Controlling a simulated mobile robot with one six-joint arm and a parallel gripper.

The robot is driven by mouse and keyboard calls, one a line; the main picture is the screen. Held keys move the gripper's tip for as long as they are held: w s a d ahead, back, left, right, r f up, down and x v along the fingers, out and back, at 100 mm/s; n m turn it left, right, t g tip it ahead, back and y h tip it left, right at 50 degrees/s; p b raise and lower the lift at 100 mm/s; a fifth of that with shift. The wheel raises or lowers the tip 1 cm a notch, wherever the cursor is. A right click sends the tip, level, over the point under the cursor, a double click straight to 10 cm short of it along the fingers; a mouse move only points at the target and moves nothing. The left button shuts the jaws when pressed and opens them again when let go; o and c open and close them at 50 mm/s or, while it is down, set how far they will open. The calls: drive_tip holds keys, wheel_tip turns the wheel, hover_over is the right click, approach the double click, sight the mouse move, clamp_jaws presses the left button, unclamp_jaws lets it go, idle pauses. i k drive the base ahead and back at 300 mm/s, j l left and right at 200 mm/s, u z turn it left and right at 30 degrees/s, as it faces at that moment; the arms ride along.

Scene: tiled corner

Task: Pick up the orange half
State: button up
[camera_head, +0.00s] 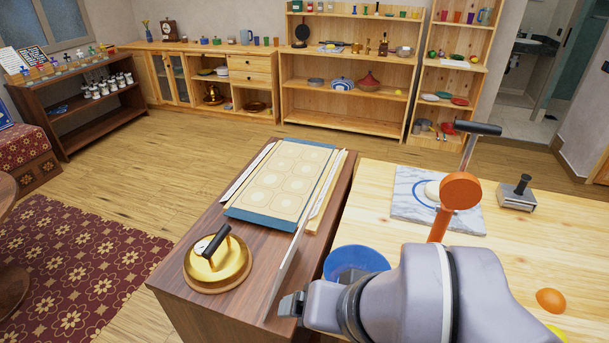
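A small rounded orange-brown thing (550,301) lies on the light wooden table at the lower right. It looks like the orange half, but no cut face shows, so I cannot tell for sure. A yellow thing (557,334), cut off by the bottom edge, lies just below it. My gripper (290,304) is at the lower left end of my grey arm, over the dark wooden counter, well left of the orange-brown thing. Its fingers are small and seen from the side, so their opening is unclear. My arm hides part of the light table.
An orange press-like device with a black handle (461,190) stands by a marble board (408,207). A blue bowl (356,262) is beside my arm.

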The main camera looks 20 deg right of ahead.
sight(551, 299)
drive_tip(key=k+l+z, duration=0.1)
drive_tip(key=z, duration=2.05)
